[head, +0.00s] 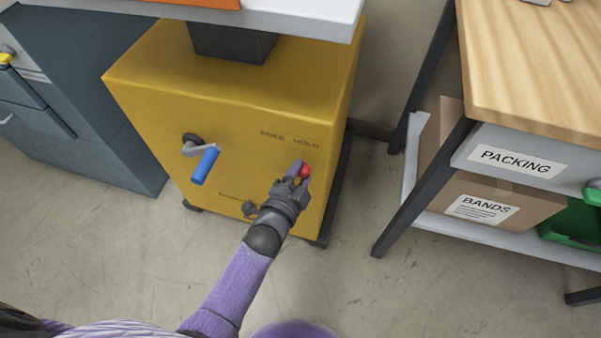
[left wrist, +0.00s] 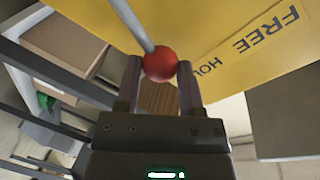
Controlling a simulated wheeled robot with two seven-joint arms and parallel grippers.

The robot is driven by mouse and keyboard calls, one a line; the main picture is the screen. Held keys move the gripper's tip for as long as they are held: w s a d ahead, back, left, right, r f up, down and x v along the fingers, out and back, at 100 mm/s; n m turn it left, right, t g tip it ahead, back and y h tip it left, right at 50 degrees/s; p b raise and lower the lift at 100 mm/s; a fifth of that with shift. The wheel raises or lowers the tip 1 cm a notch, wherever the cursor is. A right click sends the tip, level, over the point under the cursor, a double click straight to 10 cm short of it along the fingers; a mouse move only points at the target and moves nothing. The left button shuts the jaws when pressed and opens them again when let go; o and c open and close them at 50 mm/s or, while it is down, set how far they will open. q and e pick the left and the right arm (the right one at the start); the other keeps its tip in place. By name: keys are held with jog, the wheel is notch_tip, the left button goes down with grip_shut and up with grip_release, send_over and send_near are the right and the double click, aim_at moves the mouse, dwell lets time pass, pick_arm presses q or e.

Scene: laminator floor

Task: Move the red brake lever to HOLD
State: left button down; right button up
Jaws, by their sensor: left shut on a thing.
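The yellow cabinet (head: 240,110) has the printed words FREE and HOLD on its front. The brake lever's red ball knob (head: 304,171) is below the word HOLD at the right of that front. In the left wrist view, the red knob (left wrist: 160,64) sits at the end of a grey rod and partly covers the word HOLD. FREE stands farther to the right there. My left gripper (head: 298,175) is shut on the knob, with one finger on each side (left wrist: 160,78). In the head view, the gripper hides the lever's rod. My right gripper is out of view.
A crank with a blue handle (head: 205,165) sticks out of the cabinet front, left of the lever. A small dark knob (head: 249,209) is low on the front. A wooden-topped bench (head: 540,70) with a BANDS box (head: 530,205) stands at the right. The floor in front is clear.

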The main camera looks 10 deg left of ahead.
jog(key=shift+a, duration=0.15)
pick_arm(q)
jog(key=shift+c, duration=1.2)
grip_release()
jog(key=shift+d, duration=0.1)
jog(key=p+v, duration=0.4)
jog(key=v, duration=0.6)
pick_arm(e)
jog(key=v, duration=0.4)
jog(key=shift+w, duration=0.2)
pick_arm(q)
jog(key=shift+f, duration=0.1)
